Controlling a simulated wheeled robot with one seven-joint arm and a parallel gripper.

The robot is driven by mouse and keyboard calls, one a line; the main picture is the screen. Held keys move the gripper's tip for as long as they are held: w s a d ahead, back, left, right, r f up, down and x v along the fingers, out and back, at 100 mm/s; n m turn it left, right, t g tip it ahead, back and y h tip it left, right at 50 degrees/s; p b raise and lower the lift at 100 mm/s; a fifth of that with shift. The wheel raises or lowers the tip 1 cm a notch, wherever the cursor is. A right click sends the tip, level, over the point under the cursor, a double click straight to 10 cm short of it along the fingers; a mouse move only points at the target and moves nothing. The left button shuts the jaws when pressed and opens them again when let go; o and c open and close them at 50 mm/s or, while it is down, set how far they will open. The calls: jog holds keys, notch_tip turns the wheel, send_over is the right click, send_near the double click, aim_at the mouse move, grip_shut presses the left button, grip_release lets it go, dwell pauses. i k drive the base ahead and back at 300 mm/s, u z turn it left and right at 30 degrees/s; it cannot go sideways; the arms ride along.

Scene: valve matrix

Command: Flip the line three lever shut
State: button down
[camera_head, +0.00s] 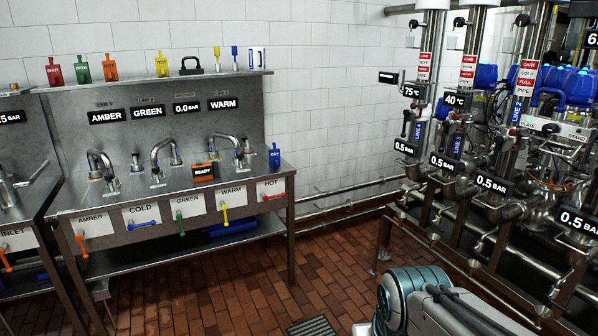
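At the right, several upright steel pipes carry blue line tags. The middle tag (458,144) may read line three, but its number is too small to be sure. A 40 °C display (457,99) sits above it and a 0.5 BAR display (444,163) below it. Small dark levers stand among these pipes; I cannot tell which belongs to line three or how it is set. The bench at left has coloured front levers, including a green one (180,221). Only a teal and grey part of my arm shows at bottom right; my gripper is not in view.
Low pipes (345,205) run along the tiled wall. The brick floor (215,275) is open between bench and pipes, with a drain grate (312,327).

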aim_at(446, 125)
jog(key=u, duration=0.25)
jog(key=i, duration=2.8)
jog(key=z, duration=1.8)
jog(key=i, duration=0.75)
jog(key=z, duration=0.7)
